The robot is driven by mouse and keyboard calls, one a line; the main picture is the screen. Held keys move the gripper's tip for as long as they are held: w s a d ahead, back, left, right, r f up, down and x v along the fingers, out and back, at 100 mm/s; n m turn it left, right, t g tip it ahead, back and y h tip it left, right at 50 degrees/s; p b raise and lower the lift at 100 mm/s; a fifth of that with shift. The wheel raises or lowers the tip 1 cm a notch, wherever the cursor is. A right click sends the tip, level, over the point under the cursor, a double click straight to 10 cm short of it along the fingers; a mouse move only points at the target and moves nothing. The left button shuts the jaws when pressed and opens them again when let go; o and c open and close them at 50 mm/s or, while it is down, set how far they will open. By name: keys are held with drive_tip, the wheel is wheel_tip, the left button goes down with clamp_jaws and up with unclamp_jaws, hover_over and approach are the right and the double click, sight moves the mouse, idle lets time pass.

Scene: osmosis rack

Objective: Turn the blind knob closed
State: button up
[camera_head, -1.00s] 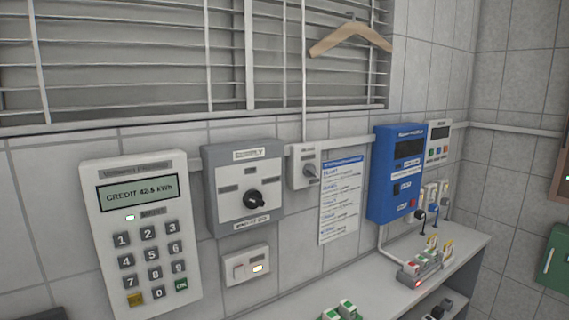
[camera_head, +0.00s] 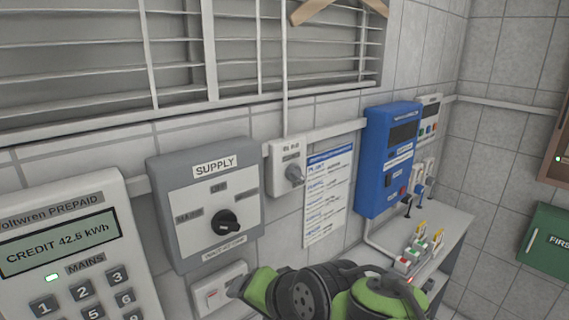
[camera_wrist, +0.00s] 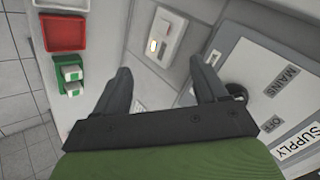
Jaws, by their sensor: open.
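The blind knob (camera_head: 294,174) is a grey knob on a small white wall box (camera_head: 280,152). The box sits right of the grey supply panel, below the slatted window blind (camera_head: 100,55). The knob's pointer is too small to read exactly. My gripper is open and empty in the wrist view (camera_wrist: 165,78), its two dark fingers apart over the wall by a light switch. In the head view my green and black arm enters at the bottom, below the knob and apart from it. The blind knob is not seen in the wrist view.
The supply panel (camera_head: 180,205) with its black dial (camera_head: 226,221) is left of the knob. A keypad meter (camera_head: 60,250) stands further left, a light switch (camera_head: 212,292) below. A blue box (camera_head: 377,180) and a printed sheet (camera_head: 326,195) are to the right.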

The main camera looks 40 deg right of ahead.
drive_tip(key=w+d+r+m+t+h+p, duration=0.1)
drive_tip(key=w+d+r+m+t+p, duration=0.25)
drive_tip(key=d+r+m, duration=0.4)
drive_tip(key=m+t+h+p, duration=0.2)
drive_tip(key=m+h+p, duration=0.1)
drive_tip(key=m, duration=0.8)
approach(299, 175)
drive_tip(key=shift+n, duration=0.35)
drive_tip(key=p+x, duration=0.2)
drive_tip(key=x, duration=0.7)
drive_tip(key=shift+w+p, duration=0.2)
drive_tip(key=shift+p, duration=0.15)
drive_tip(key=shift+s, duration=0.1)
drive_tip(key=c, duration=1.1)
drive_tip(key=shift+o, duration=0.2)
